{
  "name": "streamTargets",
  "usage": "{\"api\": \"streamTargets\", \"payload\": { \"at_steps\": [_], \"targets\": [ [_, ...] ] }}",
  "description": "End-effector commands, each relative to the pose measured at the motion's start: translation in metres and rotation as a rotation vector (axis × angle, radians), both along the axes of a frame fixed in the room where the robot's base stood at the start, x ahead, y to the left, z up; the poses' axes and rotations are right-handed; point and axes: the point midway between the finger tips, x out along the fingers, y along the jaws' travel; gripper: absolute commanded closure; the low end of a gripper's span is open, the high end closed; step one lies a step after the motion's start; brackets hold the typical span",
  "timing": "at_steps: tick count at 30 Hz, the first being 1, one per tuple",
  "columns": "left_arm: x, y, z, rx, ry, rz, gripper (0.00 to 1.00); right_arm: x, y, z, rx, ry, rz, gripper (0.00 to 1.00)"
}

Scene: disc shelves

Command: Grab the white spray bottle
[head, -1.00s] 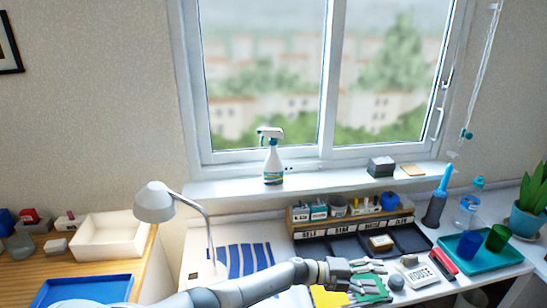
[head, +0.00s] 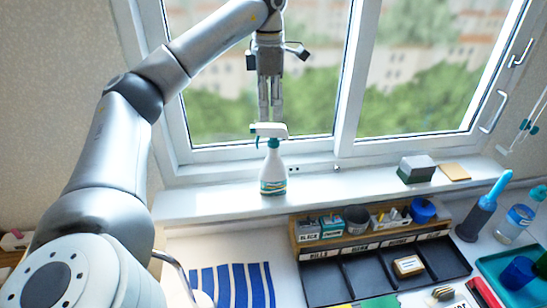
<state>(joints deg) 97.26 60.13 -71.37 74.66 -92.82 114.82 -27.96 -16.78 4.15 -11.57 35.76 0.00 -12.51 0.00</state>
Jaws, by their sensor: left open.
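The white spray bottle (head: 272,172) stands upright on the window sill, with a white trigger head, a teal trigger and a teal and yellow label. My left gripper (head: 270,117) points down from above, with its fingertips just over the spray head. The gripper is open and holds nothing. I cannot tell whether the fingertips touch the head or sit slightly behind it. My right gripper is not in view.
The white sill (head: 330,184) is clear beside the bottle; a grey and green block (head: 417,169) and a yellow pad (head: 455,172) lie further right. The window pane is close behind. Below stands a wooden organizer (head: 365,238) with small containers.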

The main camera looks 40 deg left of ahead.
Motion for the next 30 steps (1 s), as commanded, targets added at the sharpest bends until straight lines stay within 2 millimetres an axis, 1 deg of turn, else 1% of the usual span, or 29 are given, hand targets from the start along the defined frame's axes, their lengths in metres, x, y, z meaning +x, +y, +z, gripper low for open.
{"api": "streamTargets", "payload": {
  "at_steps": [6, 7, 11, 15, 19, 21, 24, 27, 30],
  "targets": [
    [-0.002, 0.002, -0.029, 0.01, 0.006, 0.001, 0.46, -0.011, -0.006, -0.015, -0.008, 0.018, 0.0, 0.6],
    [-0.002, 0.002, -0.032, 0.009, 0.005, 0.001, 0.46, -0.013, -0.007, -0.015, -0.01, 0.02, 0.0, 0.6],
    [-0.001, 0.002, -0.047, 0.008, 0.005, 0.001, 0.46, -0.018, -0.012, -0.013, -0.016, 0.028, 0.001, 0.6],
    [0.0, 0.002, -0.055, 0.008, 0.004, 0.001, 0.46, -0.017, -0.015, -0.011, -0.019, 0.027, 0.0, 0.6],
    [0.005, 0.001, -0.068, 0.008, 0.007, 0.001, 0.46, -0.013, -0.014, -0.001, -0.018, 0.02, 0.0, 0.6],
    [0.009, 0.0, -0.078, 0.008, 0.007, 0.001, 0.46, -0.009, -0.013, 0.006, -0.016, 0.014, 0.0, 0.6],
    [0.009, 0.0, -0.094, 0.008, 0.005, 0.001, 0.46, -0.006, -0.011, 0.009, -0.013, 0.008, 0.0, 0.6],
    [0.01, 0.0, -0.102, 0.006, 0.002, 0.0, 0.46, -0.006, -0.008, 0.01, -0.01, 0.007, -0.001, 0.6],
    [0.01, 0.0, -0.105, 0.007, 0.002, 0.001, 0.46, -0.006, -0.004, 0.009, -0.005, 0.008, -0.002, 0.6]
  ]
}}
